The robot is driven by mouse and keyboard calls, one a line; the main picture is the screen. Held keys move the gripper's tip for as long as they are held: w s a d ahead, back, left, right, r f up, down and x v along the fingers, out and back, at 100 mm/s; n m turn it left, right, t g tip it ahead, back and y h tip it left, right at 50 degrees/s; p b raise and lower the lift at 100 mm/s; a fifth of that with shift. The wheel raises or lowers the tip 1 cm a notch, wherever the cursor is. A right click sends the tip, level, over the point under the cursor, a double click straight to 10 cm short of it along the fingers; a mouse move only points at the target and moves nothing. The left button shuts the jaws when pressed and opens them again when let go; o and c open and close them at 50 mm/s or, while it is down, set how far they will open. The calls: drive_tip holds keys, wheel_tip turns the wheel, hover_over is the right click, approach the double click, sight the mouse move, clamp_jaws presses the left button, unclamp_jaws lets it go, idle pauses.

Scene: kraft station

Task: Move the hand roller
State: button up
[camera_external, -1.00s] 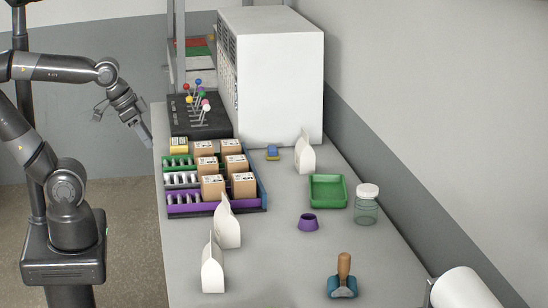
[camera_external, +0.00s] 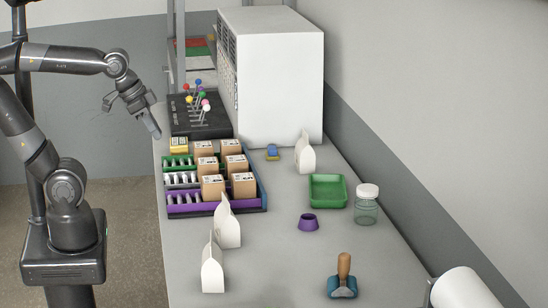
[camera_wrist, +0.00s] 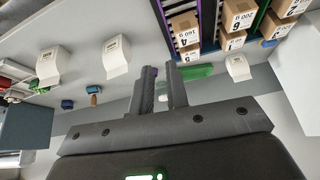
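The hand roller (camera_external: 342,284) stands near the front right of the grey table, with its wooden handle up and a blue-grey head below. It also shows small in the wrist view (camera_wrist: 94,93), left of my fingers. My gripper (camera_external: 154,131) is far from it, at the table's left edge beside the black rack, in the air. In the wrist view my two fingers (camera_wrist: 161,68) stand apart with a gap and nothing between them.
Shelved cartons (camera_external: 212,187), white bags (camera_external: 213,270), a purple cup (camera_external: 308,222), a green tray (camera_external: 328,204), a glass jar (camera_external: 366,210) and a white roll (camera_external: 463,290) stand on the table (camera_external: 270,270). A tall white cabinet (camera_external: 285,80) stands behind.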

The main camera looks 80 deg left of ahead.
drive_tip(key=w+d+r+m, duration=0.1)
drive_tip(key=w+d+r, duration=0.1)
drive_tip(key=w, duration=0.2)
drive_tip(key=w+d+r+m, duration=0.2)
drive_tip(key=w+d, duration=0.1)
drive_tip(key=w, duration=0.2)
drive_tip(key=w+d+r+m+g+h, duration=0.1)
drive_tip(key=w+d+r, duration=0.2)
drive_tip(key=w, duration=0.1)
drive_tip(key=shift+w, duration=0.3)
clamp_jaws()
drive_tip(key=m+g+h, duration=0.3)
drive_tip(key=m+g, duration=0.1)
drive_tip(key=m, duration=0.9)
hover_over(350, 291)
drive_tip(key=s+d, duration=0.2)
wheel_tip(350, 291, down, 18)
drive_tip(key=x, duration=1)
drive_tip(key=shift+a+f, duration=0.1)
drive_tip(key=shift+a, duration=0.1)
drive_tip(key=shift+w+a+r, duration=0.1)
drive_tip(key=shift+a+r, duration=0.05)
drive_tip(key=shift+a, duration=0.35)
drive_tip(key=shift+a+r, duration=0.15)
drive_tip(key=shift+a, duration=0.3)
drive_tip(key=shift+a+f, duration=0.1)
drive_tip(key=shift+a, duration=1.05)
